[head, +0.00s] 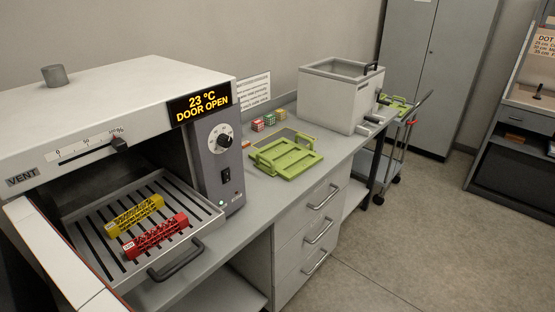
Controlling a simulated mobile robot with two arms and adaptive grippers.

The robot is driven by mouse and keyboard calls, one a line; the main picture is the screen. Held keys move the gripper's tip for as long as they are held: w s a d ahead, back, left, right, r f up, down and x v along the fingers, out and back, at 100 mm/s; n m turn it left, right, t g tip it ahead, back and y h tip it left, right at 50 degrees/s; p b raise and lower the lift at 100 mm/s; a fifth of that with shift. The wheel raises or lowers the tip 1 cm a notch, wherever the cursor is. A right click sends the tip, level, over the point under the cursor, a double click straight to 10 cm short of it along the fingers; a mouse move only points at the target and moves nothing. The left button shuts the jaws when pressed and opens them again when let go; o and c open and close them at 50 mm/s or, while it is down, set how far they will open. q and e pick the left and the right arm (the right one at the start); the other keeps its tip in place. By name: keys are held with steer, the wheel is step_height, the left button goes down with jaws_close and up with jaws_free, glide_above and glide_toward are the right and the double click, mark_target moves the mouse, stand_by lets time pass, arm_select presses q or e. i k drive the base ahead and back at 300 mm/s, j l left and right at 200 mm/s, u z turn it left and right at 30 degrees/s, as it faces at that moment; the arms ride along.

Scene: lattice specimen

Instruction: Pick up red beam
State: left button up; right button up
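The red beam (157,238) is a lattice bar with a small white label on its left end. It lies on the slotted metal tray (205,213) that is pulled out of the oven at the left of the head view. A yellow lattice beam (134,214) lies just behind it on the same tray, roughly parallel and close to it. Neither of my grippers shows in the head view.
The oven (125,85) displays "23 °C DOOR OPEN". The tray's dark handle (176,262) sticks out in front. A green tray (286,157), small coloured blocks (269,119) and a grey box-shaped bath (338,95) stand along the counter. Open floor (430,230) lies to the right.

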mark_target(182, 221)
steer(key=l+u, duration=0.1)
steer(key=u, duration=0.7)
steer(key=i+l, duration=0.05)
